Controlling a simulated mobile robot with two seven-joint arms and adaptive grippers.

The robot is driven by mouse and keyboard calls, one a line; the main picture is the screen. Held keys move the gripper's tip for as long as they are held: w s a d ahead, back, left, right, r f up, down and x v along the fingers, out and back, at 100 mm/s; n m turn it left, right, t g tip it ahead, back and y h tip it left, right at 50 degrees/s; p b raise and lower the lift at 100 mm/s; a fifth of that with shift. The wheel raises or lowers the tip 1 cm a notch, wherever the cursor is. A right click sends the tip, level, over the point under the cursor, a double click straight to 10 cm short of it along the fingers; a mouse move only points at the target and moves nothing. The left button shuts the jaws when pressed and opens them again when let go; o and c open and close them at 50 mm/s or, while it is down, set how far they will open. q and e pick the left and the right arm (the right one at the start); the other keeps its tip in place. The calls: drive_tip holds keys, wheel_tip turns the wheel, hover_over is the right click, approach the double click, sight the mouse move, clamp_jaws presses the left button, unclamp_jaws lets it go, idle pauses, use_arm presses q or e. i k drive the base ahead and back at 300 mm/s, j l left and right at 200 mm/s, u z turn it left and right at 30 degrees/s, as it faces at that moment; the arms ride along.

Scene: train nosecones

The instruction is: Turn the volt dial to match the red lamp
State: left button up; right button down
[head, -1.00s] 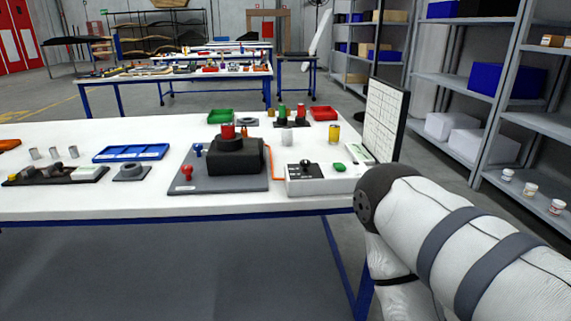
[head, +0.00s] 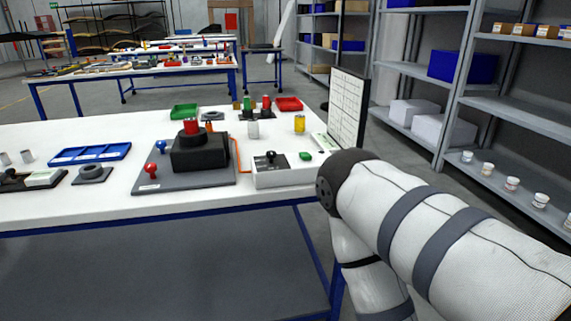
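A white control box (head: 285,176) stands near the table's front right edge. On its top are a black dial or knob (head: 270,158) and a green button (head: 305,156). The dial's pointer and markings are too small to read. An orange cable (head: 237,155) runs from the box toward a black block (head: 199,156) on a grey plate, with a red cylinder (head: 190,127) on top. I cannot tell which red piece is the lamp. My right arm comes in from the right in front of the table. Neither gripper is in view.
The white table (head: 105,208) also holds a blue tray (head: 90,153), a green tray (head: 184,111), a red tray (head: 289,104), a yellow cylinder (head: 299,124) and a grey cylinder (head: 253,130). An upright white board (head: 347,110) stands at its right end. Grey shelves (head: 500,88) stand further right.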

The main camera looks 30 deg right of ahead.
sight(271, 155)
drive_tip(key=i+z, duration=0.15)
drive_tip(key=i, duration=0.35)
drive_tip(key=i+j+z, duration=0.15)
drive_tip(key=i, duration=0.3)
drive_tip(key=i+z, duration=0.15)
drive_tip(key=i, duration=0.35)
drive_tip(key=k+z, duration=0.2)
drive_tip(key=k+l+z, duration=0.15)
drive_tip(key=l+z, duration=0.25)
drive_tip(key=i, duration=0.15)
